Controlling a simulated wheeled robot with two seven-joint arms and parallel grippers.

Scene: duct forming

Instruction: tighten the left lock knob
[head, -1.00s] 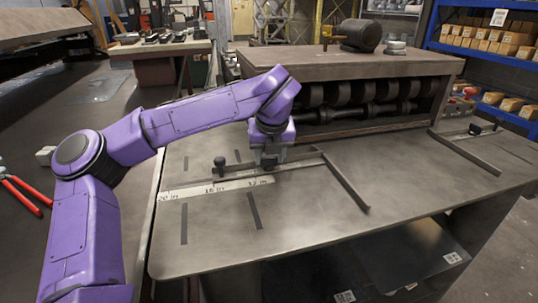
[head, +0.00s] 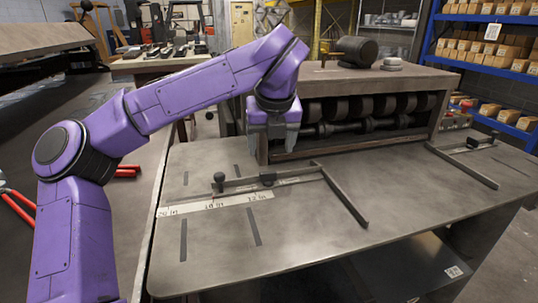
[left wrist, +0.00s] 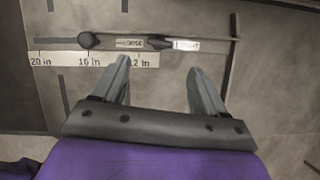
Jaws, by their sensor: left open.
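The left lock knob (head: 268,180) is a small dark knob on the bar of the left fence (head: 345,195). In the left wrist view the knob (left wrist: 158,43) lies between a label that seems to read LOOSE (left wrist: 129,43) and a bright label that seems to read TIGHT (left wrist: 187,45). Its exact turn is hard to read. My left gripper (head: 277,155) is open and empty, above and apart from the knob. In the left wrist view its two fingers (left wrist: 158,68) are spread, with the knob beyond the gap between their tips. My right gripper is not in view.
A taller round knob (head: 219,180) stands at the bar's left end, above a white inch scale (head: 230,202). The roller housing (head: 350,75) rises just behind my gripper. A second fence (head: 465,165) lies at the right. The front of the metal table (head: 310,245) is clear.

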